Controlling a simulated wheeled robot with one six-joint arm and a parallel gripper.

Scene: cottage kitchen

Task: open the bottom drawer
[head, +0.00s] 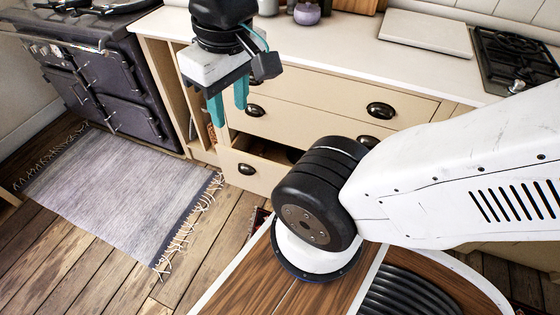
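The bottom drawer (236,181) is in the cream cabinet below two other drawers. It stands partly out, with a dark gap into its inside above its front. Its dark cup handle (247,169) shows at the left; its right part is hidden behind my arm. My gripper (228,104) hangs above and to the left of this drawer, in front of the upper drawers' left end. Its two teal fingers point down and are apart, with nothing seen between them. It looks clear of the bottom drawer's handle.
The middle drawer (310,132) and top drawer (325,92) look shut. An open shelf bay (176,85) and black stove (105,85) stand to the left. A fringed rug (125,190) lies on the wooden floor. The counter (335,45) is above the drawers.

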